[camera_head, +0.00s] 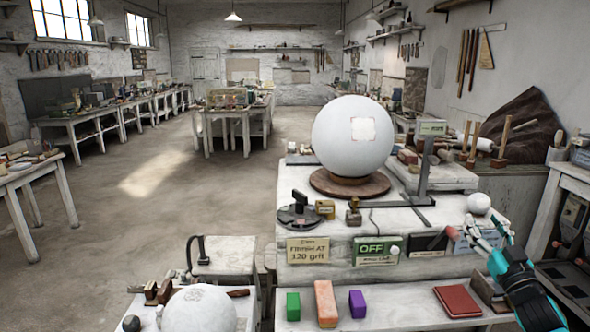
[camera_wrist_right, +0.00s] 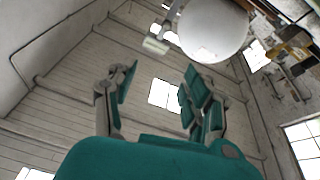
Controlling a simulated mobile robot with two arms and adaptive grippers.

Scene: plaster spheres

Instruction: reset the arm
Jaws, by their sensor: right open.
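My right gripper (camera_head: 485,230) is at the right of the head view, on a black and teal arm, beside the white workbench's right end. Its fingers are spread. In the right wrist view the open gripper (camera_wrist_right: 160,76) has nothing between its fingers, with the ceiling behind them. A small white ball (camera_head: 479,203) shows just above the fingertips in the head view; I cannot tell whether they touch. A large white plaster sphere (camera_head: 345,150) with a pale square patch sits on a round wooden base (camera_head: 350,187). My left gripper is not in view.
A measuring stand (camera_head: 421,170) rises right of the large sphere. A green OFF sign (camera_head: 378,249) is on the bench front. Green (camera_head: 293,305), orange (camera_head: 326,303) and purple (camera_head: 357,304) blocks and a red pad (camera_head: 457,301) lie on the lower shelf. Open floor (camera_head: 160,210) lies left.

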